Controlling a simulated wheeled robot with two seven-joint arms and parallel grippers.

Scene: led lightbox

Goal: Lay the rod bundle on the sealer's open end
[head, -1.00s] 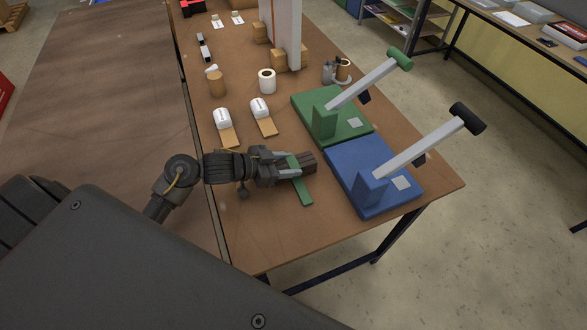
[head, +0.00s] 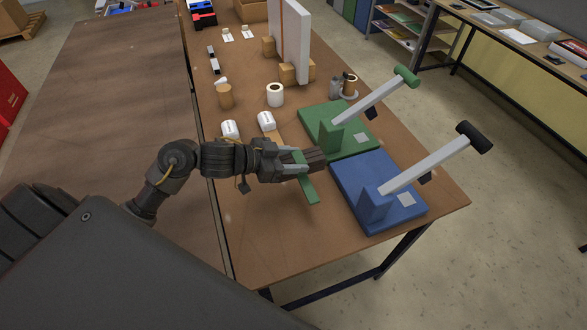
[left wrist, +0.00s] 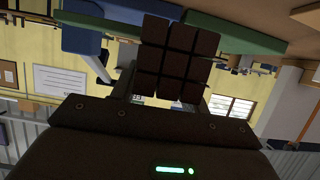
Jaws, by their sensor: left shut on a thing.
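My left gripper (head: 292,168) is shut on the rod bundle (head: 314,160), a block of dark brown square rods. In the left wrist view the bundle (left wrist: 178,60) shows as a grid of square ends. A flat green strip (head: 308,190) crosses at the bundle, its near end sticking out toward the front; whether it touches the bundle is unclear. Two sealers stand right of the bundle: a green one (head: 350,145) and a blue one (head: 348,185), each with a raised pale lever. The bundle is left of both bases, apparently above the table. My right gripper is not in view.
Two white pouches (head: 230,129) (head: 266,121), a tape roll (head: 275,95) and a brown cylinder (head: 224,96) lie behind the gripper. A tall white panel (head: 290,40) stands farther back. The wooden table (head: 275,235) is clear in front.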

